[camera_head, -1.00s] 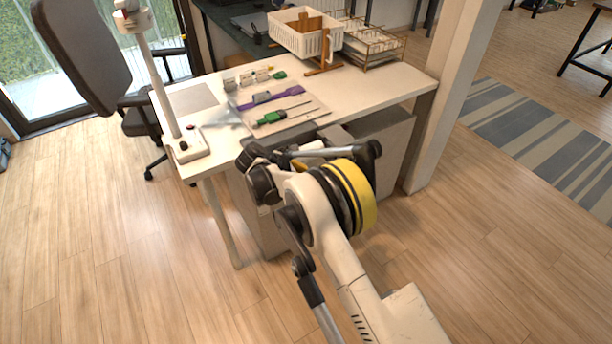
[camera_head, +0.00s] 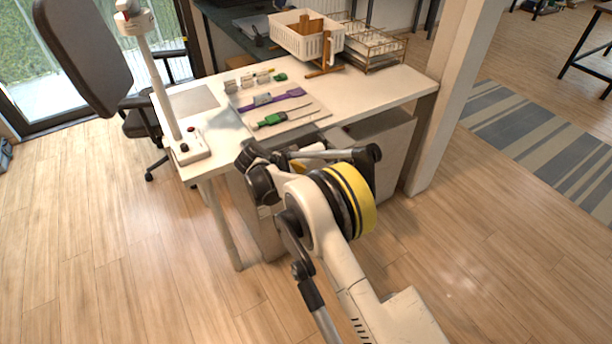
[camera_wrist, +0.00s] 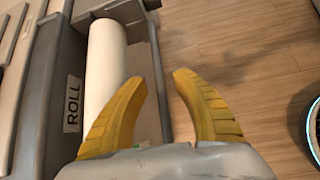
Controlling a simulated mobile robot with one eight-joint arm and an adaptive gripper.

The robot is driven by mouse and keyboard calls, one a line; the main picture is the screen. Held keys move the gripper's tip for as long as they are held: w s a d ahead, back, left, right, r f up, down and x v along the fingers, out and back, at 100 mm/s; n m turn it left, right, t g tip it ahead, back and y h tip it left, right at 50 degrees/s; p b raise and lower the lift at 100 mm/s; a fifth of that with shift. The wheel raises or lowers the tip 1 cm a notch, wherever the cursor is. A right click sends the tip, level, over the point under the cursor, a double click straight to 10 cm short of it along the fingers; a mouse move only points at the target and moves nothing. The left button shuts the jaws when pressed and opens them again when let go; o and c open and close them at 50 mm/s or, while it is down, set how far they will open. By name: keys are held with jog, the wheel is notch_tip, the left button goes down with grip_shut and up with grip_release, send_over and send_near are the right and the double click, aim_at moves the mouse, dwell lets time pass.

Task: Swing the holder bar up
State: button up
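In the wrist view, my gripper (camera_wrist: 160,78) is open, with its two yellow fingers spread and nothing between them. A white roll (camera_wrist: 106,65) lies to the left of the fingers, beside a grey housing (camera_wrist: 45,95) labelled ROLL. A slim dark bar (camera_wrist: 157,75) runs along the roll's right side and passes behind the gap between the fingertips. It may be the holder bar; I cannot tell for sure, nor whether a finger touches it. In the head view, my arm hides the roll and most of the gripper at the desk's front.
The white desk (camera_head: 375,95) carries purple (camera_head: 270,98) and green-handled (camera_head: 272,119) tools, a white basket (camera_head: 305,40) and a wire rack (camera_head: 372,47). A lamp base (camera_head: 188,150) stands at its left corner. An office chair (camera_head: 85,50) is behind.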

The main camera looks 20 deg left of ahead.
jog(key=v, duration=1.1)
jog(key=shift+s+a+r, duration=0.2)
jog(key=shift+s+r, duration=0.05)
